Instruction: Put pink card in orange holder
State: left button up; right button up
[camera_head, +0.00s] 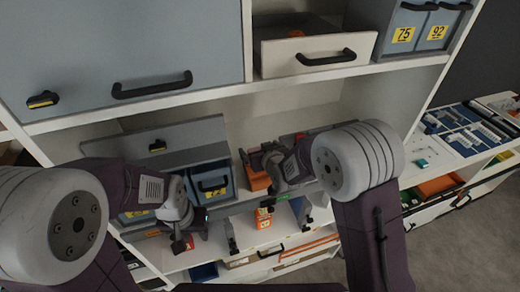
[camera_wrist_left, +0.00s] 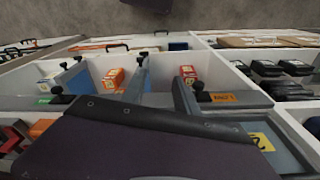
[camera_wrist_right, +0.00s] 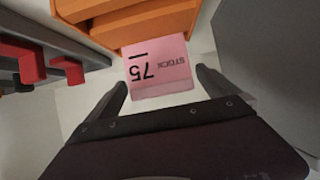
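The pink card (camera_wrist_right: 158,66), printed "STOCK 75", shows upside down in the right wrist view, in front of an orange holder (camera_wrist_right: 150,25). I cannot tell whether the card touches the holder. The fingers of my right gripper (camera_wrist_right: 162,82) are apart, one at each side of the card's lower part, with a small gap at the right. In the head view my right gripper (camera_head: 277,168) is at the shelf, beside orange parts (camera_head: 257,181); the card is not clear there.
Red parts (camera_wrist_right: 30,65) stand left of the card, and a grey panel (camera_wrist_right: 262,50) stands close at the right. An open drawer (camera_head: 315,54) juts out above.

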jog(key=shift+w, duration=0.1)
jog(key=shift+r, duration=0.25)
jog(key=b+v, duration=0.2)
jog(key=v, duration=1)
jog(key=shift+f, duration=0.15)
jog(key=s+d+f+m+g+h, duration=0.3)
jog(key=s+d+f+g, duration=0.7)
jog(key=s+d+f, duration=0.4)
jog(key=s, duration=0.3)
jog(key=shift+d+f+m+h, duration=0.2)
jog(key=shift+d+m+h, duration=0.1)
jog(key=shift+m, duration=0.1)
